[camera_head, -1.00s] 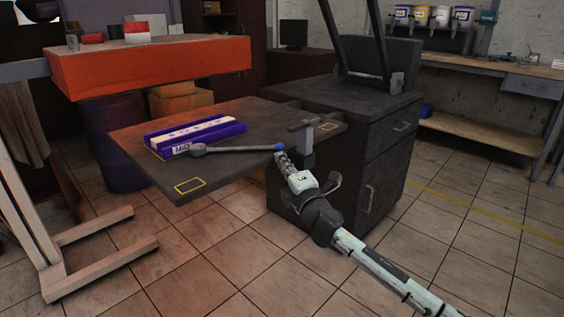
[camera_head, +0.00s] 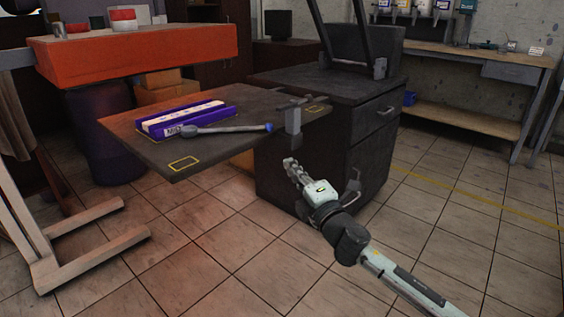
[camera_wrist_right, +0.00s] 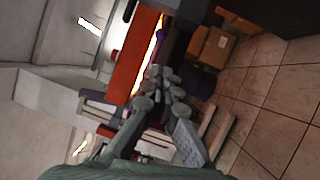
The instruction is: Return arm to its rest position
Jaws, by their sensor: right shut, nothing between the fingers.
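My right gripper (camera_head: 290,166) is in front of the dark cabinet in the head view, below the edge of the dark tabletop and apart from it. Its fingers are shut with nothing between them. They also show in the right wrist view (camera_wrist_right: 163,80), with the orange bench beyond. My right arm comes in from the lower right. My left gripper is not in view.
The dark tabletop (camera_head: 146,151) holds a blue and white box (camera_head: 160,124) and a dark handled tool (camera_head: 215,130). A clamp (camera_head: 293,117) sits at its edge. A drawer cabinet (camera_head: 370,160), an orange bench (camera_head: 140,52) and a wooden stand (camera_head: 75,262) surround open floor.

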